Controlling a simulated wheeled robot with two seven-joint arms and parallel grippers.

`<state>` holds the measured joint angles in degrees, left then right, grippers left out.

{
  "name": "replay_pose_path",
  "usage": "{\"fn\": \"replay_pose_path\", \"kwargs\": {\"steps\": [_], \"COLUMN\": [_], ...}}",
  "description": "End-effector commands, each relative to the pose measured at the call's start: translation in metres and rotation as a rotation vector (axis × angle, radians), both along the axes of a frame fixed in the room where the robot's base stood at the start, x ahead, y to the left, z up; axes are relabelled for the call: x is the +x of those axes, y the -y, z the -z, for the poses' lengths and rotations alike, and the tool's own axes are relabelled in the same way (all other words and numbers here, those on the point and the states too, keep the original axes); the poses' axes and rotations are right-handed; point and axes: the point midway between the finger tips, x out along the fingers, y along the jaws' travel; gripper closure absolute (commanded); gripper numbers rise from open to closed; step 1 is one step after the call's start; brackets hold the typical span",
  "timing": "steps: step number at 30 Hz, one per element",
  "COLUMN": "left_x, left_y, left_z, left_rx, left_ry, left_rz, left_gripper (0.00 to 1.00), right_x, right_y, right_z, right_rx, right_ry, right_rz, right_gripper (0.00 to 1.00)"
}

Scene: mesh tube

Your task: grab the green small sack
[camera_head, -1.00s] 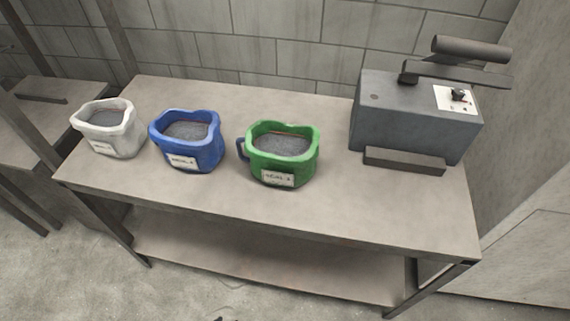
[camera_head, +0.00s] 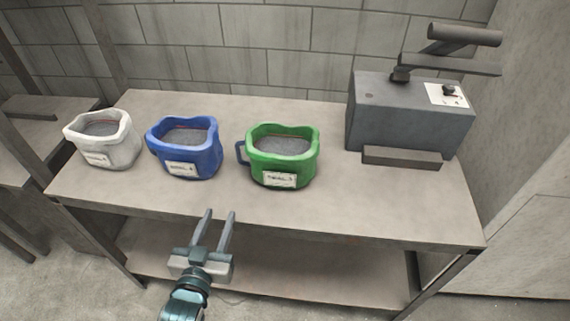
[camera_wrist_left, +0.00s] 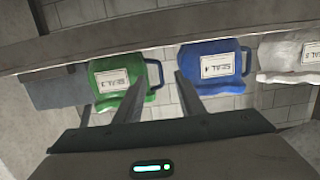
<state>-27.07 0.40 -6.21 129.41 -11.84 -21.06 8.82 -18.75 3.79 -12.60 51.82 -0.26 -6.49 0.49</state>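The green sack (camera_head: 283,158) stands upright on the table, right of the blue sack, open at the top with grey granular fill and a white label in front. A dark handle loop (camera_head: 242,153) shows on its left side. My left gripper (camera_head: 222,213) is open and empty, in front of the table's front edge, below and left of the green sack. In the left wrist view, which is upside down, the green sack (camera_wrist_left: 113,82) and its handle (camera_wrist_left: 155,74) appear beyond the two spread fingers (camera_wrist_left: 160,90). My right gripper is not in view.
A blue sack (camera_head: 187,150) and a white sack (camera_head: 103,141) stand left of the green one. A grey machine (camera_head: 405,115) stands at the right. The table (camera_head: 345,206) is bare in front of the sacks, with a lower shelf (camera_head: 300,268) beneath.

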Motion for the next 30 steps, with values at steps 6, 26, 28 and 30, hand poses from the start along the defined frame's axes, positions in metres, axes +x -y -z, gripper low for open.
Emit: {"fn": "replay_pose_path", "kwargs": {"steps": [6,26,28,30], "left_x": [0.004,0.028,0.039,0.05], "left_y": [0.002,0.003,0.003,0.004], "left_z": [-0.039,-0.043,-0.044,-0.044], "left_rx": [-0.012,-0.011,-0.01,-0.011], "left_ry": [0.138,0.147,0.148,0.148], "left_rz": [0.001,0.002,0.002,0.002], "left_gripper": [0.64,0.64,0.64,0.64], "right_x": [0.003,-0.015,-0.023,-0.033], "right_y": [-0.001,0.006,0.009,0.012], "right_z": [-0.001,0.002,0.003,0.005], "right_rx": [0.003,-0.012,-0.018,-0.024], "right_ry": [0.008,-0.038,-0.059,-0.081], "right_rz": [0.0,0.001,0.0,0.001], "right_gripper": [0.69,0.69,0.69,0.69]}}
